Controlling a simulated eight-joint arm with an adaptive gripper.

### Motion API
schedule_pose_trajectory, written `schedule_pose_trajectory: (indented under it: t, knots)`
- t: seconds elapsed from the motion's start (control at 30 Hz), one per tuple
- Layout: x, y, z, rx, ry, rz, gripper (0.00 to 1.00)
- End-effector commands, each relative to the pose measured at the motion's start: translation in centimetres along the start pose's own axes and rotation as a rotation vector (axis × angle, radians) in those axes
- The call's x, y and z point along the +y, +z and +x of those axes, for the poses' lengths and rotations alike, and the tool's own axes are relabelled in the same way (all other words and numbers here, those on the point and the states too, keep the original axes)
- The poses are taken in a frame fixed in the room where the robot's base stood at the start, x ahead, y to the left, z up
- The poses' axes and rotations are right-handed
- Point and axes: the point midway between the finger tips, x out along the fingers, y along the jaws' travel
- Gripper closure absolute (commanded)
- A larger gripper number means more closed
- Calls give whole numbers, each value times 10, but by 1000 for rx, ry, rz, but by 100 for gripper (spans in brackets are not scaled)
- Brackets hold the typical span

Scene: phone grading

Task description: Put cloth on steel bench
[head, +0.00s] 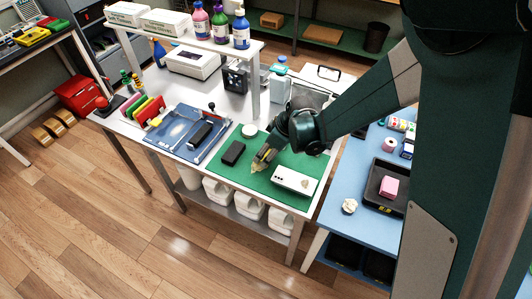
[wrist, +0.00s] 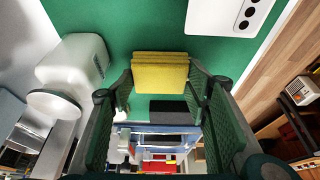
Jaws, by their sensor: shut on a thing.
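A folded yellow cloth (wrist: 160,72) sits between the fingertips of my gripper (wrist: 160,82) in the wrist view. In the head view my gripper (head: 264,157) is over the green mat (head: 232,175) on the steel bench (head: 165,95), with a small part of the cloth (head: 257,168) showing below the fingers. The gripper is shut on the cloth. The cloth is low over the mat; I cannot tell whether it touches it.
A white round tub (head: 249,131) is behind. A blue tray mat (head: 172,132) lies left. A blue table (head: 340,225) with a black tray stands right.

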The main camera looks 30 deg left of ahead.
Motion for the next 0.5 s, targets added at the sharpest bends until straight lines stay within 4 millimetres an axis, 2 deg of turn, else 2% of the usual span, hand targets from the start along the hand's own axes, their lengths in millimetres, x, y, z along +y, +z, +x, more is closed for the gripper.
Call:
schedule_pose_trajectory:
  t: [0.27,0.3,0.4,0.5]
  knots:
    - [0,2,4,0,0,0,62]
    - [0,2,4,0,0,0,49]
    - [0,2,4,0,0,0,36]
    - [0,2,4,0,0,0,36]
